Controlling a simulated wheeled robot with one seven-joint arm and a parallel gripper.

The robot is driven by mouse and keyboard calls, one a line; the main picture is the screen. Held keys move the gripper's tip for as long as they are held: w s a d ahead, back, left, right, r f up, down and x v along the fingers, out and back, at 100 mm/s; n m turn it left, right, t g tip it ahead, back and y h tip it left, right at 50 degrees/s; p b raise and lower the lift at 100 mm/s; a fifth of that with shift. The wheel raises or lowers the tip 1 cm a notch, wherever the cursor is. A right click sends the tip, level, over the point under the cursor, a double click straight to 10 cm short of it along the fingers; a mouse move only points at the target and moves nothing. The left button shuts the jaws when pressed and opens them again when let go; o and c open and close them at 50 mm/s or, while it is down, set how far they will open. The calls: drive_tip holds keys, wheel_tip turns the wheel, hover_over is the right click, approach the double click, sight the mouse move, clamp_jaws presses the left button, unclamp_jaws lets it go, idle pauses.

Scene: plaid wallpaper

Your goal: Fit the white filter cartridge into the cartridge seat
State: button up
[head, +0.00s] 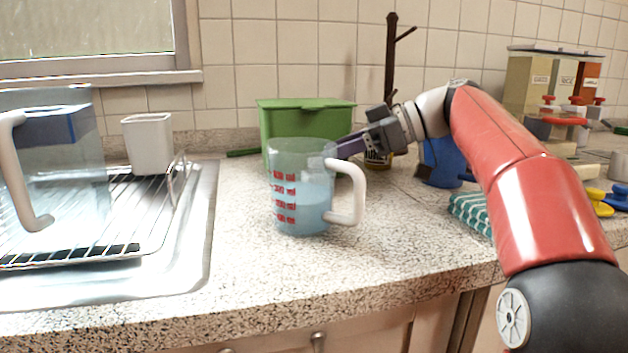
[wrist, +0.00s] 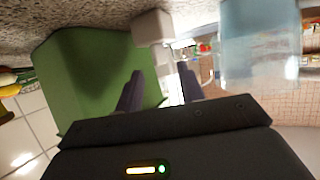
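My gripper (head: 345,147) reaches left in the head view, behind the upper right of a measuring jug, its fingertips partly hidden. In the wrist view its two fingers (wrist: 158,88) stand apart, with nothing visibly clamped between them. A small pale block (wrist: 153,28) shows beyond the fingers, beside the green bin; it may be the white cartridge, but I cannot tell. No cartridge is clear in the head view. A clear pitcher (head: 62,160) with a blue upper part and white handle stands at the far left. I cannot make out the cartridge seat.
The measuring jug (head: 300,195) with bluish liquid stands in front of my gripper. A green bin (head: 300,117) is behind. A white holder (head: 148,143) stands by the wire rack (head: 150,215) at left. A blue container (head: 442,163) and striped cloth (head: 470,212) lie right. The front counter is clear.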

drive_tip(key=x, duration=0.4)
drive_tip(key=shift+a+f, duration=0.2)
drive_tip(key=shift+a, duration=0.1)
clamp_jaws()
